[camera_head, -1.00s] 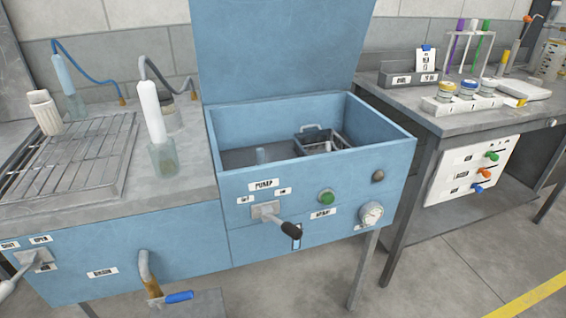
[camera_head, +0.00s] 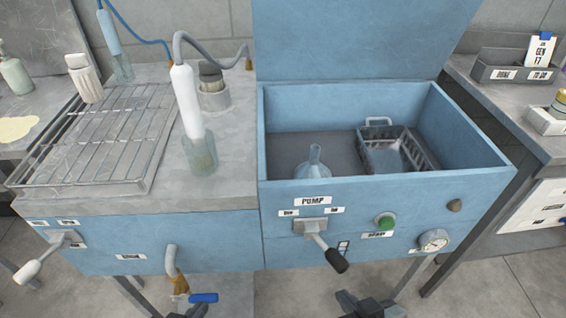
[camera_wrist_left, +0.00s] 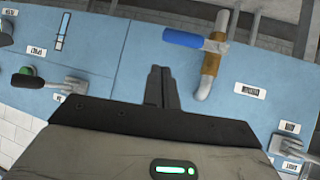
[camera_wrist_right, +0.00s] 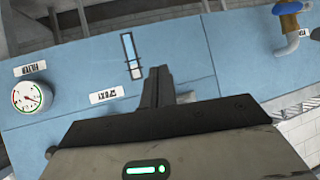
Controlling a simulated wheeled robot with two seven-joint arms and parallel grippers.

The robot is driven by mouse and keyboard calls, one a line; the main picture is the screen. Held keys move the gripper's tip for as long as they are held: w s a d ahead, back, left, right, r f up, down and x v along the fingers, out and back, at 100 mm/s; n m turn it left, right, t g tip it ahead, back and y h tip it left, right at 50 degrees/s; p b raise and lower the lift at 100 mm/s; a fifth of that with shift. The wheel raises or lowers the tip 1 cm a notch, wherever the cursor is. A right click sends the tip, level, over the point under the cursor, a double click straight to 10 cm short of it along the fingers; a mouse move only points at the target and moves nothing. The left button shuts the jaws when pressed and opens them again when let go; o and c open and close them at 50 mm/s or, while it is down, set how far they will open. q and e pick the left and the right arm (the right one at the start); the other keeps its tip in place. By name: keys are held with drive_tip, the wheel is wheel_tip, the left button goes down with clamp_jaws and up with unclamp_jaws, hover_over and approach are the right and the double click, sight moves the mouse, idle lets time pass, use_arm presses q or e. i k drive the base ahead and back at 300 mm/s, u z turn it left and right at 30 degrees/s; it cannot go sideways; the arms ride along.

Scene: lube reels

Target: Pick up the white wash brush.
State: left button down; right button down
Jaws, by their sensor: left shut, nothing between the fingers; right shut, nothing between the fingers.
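The white wash brush (camera_head: 186,98) has a white handle with a grey hose curving from its top. It stands upright in a clear glass jar (camera_head: 200,154) on the grey worktop, left of the blue tub. Its lower end inside the jar is hard to make out. My left gripper (camera_head: 188,310) is at the bottom edge of the head view, below and in front of the worktop, apart from the brush. In the left wrist view my left gripper (camera_wrist_left: 161,72) is shut and empty. My right gripper (camera_head: 366,300) is low, farther right; in the right wrist view it (camera_wrist_right: 157,72) is shut and empty.
A blue-hosed handle (camera_head: 108,32) stands in another jar behind. A wire rack (camera_head: 110,130) lies left, and a dark-bristled brush (camera_head: 210,75) stands in a cup. The pump lever (camera_head: 325,250), white lever (camera_head: 40,262) and pipe valve (camera_head: 172,262) project from the blue front.

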sight(182, 77)
drive_tip(key=z, duration=1.7)
drive_tip(key=k, duration=1.7)
drive_tip(key=u, duration=0.35)
drive_tip(key=i, duration=0.45)
